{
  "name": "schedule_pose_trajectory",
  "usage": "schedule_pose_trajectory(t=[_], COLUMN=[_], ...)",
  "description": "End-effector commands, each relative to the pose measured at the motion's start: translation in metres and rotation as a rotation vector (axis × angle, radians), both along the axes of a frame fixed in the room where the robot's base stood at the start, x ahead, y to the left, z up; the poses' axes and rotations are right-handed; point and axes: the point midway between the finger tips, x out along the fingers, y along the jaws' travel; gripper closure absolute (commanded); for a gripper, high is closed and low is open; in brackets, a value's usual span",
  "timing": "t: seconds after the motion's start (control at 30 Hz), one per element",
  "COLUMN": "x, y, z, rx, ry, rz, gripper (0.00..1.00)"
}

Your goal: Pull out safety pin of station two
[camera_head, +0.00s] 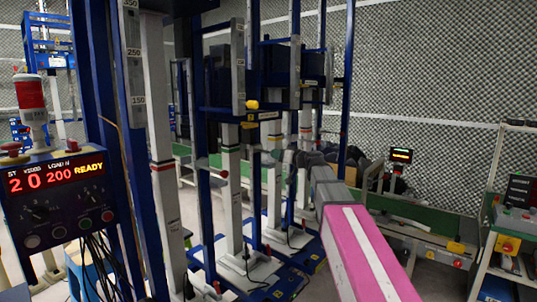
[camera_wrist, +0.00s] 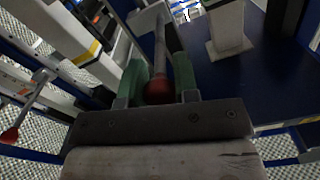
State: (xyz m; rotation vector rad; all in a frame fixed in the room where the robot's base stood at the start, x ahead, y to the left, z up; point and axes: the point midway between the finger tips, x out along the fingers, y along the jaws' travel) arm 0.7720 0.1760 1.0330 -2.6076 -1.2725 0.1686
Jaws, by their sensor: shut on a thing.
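A safety pin with a red ball knob (camera_wrist: 158,90) sits between the two green fingers of my gripper (camera_wrist: 158,80) in the wrist view. The fingers are closed on it at the knob. Its grey shaft runs up to a pale bracket at the top, and its far end is hard to make out. In the head view my gripper (camera_head: 296,160) is beside the blue and white press columns, and the held pin is hidden there. A second red-knobbed pin (camera_wrist: 10,135) is at the left of the wrist view. A red knob (camera_head: 225,174) also shows on a nearer column.
A control box (camera_head: 55,200) at left shows "2 0 200 READY" in lit digits. Blue station frames (camera_head: 197,150) and a tall white scale column (camera_head: 160,170) stand close left of my arm. A green-topped bench (camera_head: 430,225) and a rack (camera_head: 510,220) are at right.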

Motion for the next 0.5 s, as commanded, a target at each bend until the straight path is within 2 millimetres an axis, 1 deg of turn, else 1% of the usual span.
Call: schedule_pose_trajectory(t=[0.03, 0.1, 0.33, 0.37, 0.4, 0.43, 0.5], x=[-0.0063, -0.008, -0.0079, -0.0079, -0.008, -0.008, -0.0077], y=[-0.0066, -0.0094, -0.0097, -0.0098, -0.0097, -0.0097, -0.0095], z=[0.0004, 0.0005, 0.0004, 0.0003, 0.0003, 0.0003, 0.0002], rx=[0.0, 0.001, 0.001, 0.001, 0.001, 0.001, 0.001], ry=[-0.002, -0.002, -0.001, -0.001, 0.0, 0.0, -0.001], rz=[-0.002, -0.001, 0.0, 0.0, -0.001, -0.001, 0.0], gripper=[1.0, 1.0, 1.0, 0.68, 0.55, 0.46, 0.46])
